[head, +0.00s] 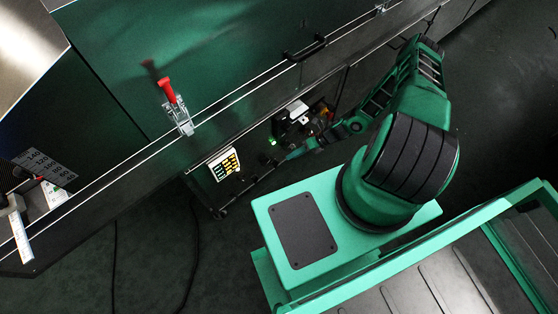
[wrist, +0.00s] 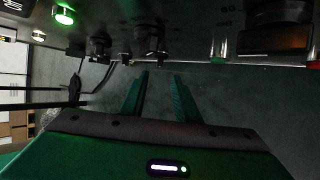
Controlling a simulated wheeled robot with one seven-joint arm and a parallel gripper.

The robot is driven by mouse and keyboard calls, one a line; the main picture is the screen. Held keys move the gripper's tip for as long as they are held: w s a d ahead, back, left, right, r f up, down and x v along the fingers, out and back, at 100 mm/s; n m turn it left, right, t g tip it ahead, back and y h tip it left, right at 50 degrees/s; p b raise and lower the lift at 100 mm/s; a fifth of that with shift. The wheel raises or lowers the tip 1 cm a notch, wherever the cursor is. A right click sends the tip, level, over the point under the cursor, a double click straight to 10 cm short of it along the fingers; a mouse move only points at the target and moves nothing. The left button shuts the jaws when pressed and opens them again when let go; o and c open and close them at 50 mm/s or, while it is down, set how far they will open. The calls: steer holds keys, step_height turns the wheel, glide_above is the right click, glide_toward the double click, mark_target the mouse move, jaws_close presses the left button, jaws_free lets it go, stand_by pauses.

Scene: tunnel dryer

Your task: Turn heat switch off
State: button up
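The heat switch cannot be told apart by label; several dark switches and knobs sit on the control panel (wrist: 190,45). In the wrist view, one dark switch (wrist: 150,40) sits just beyond my fingertips, and another (wrist: 100,46) is to its left. My gripper (wrist: 161,75) has its two green fingers apart with nothing between them, and they appear clear of the switches. In the head view my gripper (head: 296,152) is beside the panel's front, and my own arm partly hides the panel there.
The head view shows a keypad (head: 224,164), a red-handled clamp (head: 168,92) and a black handle (head: 306,48) on the dryer. Cables hang below; the floor (head: 150,250) has room.

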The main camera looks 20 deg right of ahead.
mark_target(276, 164)
steer(key=x, duration=0.9)
steer(key=shift+a+f, duration=0.2)
steer(key=shift+a, duration=0.05)
steer(key=shift+w, duration=0.1)
steer(key=shift+c, duration=0.2)
